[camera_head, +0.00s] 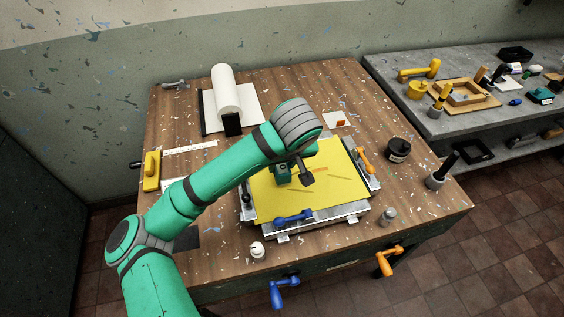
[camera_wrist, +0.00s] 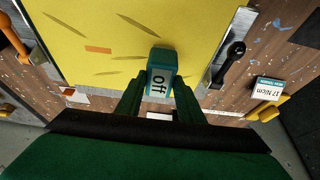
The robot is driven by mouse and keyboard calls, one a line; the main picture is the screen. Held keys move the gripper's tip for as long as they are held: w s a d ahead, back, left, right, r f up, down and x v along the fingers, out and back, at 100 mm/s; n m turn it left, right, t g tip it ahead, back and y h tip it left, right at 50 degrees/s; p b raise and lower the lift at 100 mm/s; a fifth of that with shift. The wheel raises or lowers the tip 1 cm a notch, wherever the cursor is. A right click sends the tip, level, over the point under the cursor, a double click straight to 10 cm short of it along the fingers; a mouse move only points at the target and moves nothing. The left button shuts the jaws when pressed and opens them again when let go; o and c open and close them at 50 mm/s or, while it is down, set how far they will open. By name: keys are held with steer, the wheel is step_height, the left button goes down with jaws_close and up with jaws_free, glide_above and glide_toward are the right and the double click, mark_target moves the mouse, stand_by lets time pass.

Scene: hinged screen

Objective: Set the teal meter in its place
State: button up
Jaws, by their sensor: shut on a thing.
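The teal meter (camera_head: 283,172) is in my gripper, over the yellow mesh of the framed screen (camera_head: 270,200). In the wrist view the meter (camera_wrist: 163,57) shows a display reading "Off". My gripper (camera_wrist: 160,95) is shut on it, with one green finger on each side. In the head view my gripper (camera_head: 293,168) is partly hidden by my own wrist. The mesh (camera_wrist: 100,30) carries an orange strip (camera_wrist: 98,49) and several dark slanted marks. I cannot tell whether the meter touches the mesh.
A blue-handled clamp (camera_head: 293,217) and an orange-handled clamp (camera_head: 365,160) sit on the screen's edges.

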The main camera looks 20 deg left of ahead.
steer(key=shift+f, duration=0.55)
steer(key=o, duration=1.1)
steer(key=shift+o, duration=0.2)
steer(key=shift+r, duration=0.1)
steer(key=v, duration=1)
steer(key=shift+s+r, duration=0.2)
steer(key=shift+r, duration=0.1)
